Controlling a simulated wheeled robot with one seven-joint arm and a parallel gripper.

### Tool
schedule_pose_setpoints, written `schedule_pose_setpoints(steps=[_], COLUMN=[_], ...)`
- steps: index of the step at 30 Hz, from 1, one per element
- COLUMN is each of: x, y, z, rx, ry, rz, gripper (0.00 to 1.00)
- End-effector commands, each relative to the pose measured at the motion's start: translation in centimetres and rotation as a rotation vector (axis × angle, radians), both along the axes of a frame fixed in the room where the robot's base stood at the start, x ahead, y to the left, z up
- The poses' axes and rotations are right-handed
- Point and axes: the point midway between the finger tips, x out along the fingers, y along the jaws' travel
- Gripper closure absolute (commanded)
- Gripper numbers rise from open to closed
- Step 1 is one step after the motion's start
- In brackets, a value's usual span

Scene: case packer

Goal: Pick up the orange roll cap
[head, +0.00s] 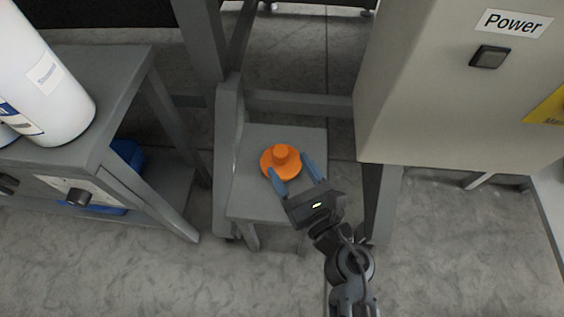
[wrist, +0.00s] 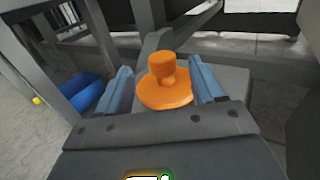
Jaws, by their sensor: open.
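The orange roll cap (head: 281,160) has a round flat base with a short knob on top. It sits upright on a small grey stand (head: 305,140) in the middle of the head view. My gripper (head: 294,168) is open, and its two blue fingers point toward the cap from the near right side. In the wrist view the cap (wrist: 165,82) shows between the finger lines of my gripper (wrist: 161,80), and I cannot tell whether either finger touches it.
A grey table (head: 110,75) with a white bottle (head: 45,80) stands at the left. A blue bin (head: 125,155) is on its lower shelf. A beige cabinet (head: 430,100) with a "Power" label hangs close at the right. A grey post (head: 230,120) borders the stand's left side.

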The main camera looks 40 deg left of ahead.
Motion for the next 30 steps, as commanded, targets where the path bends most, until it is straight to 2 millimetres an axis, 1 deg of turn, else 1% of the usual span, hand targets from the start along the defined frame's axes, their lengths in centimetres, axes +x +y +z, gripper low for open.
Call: schedule_pose_setpoints(steps=[4, 9, 12, 15, 21, 23, 30], x=[0.8, 2.0, 2.4, 2.6, 2.6, 2.6, 2.6], y=[1.4, 3.6, 4.5, 4.9, 4.9, 4.9, 4.8], z=[0.0, -0.1, 0.0, 0.0, 0.0, 0.0, 0.0], rx=[0.002, 0.003, 0.003, 0.002, 0.002, 0.002, 0.002], ry=[0.000, 0.001, 0.001, 0.004, 0.004, 0.004, 0.004], rz=[0.000, 0.000, 0.000, -0.002, -0.002, -0.002, -0.002], gripper=[0.32, 0.32, 0.32, 0.32, 0.32, 0.37, 0.60])
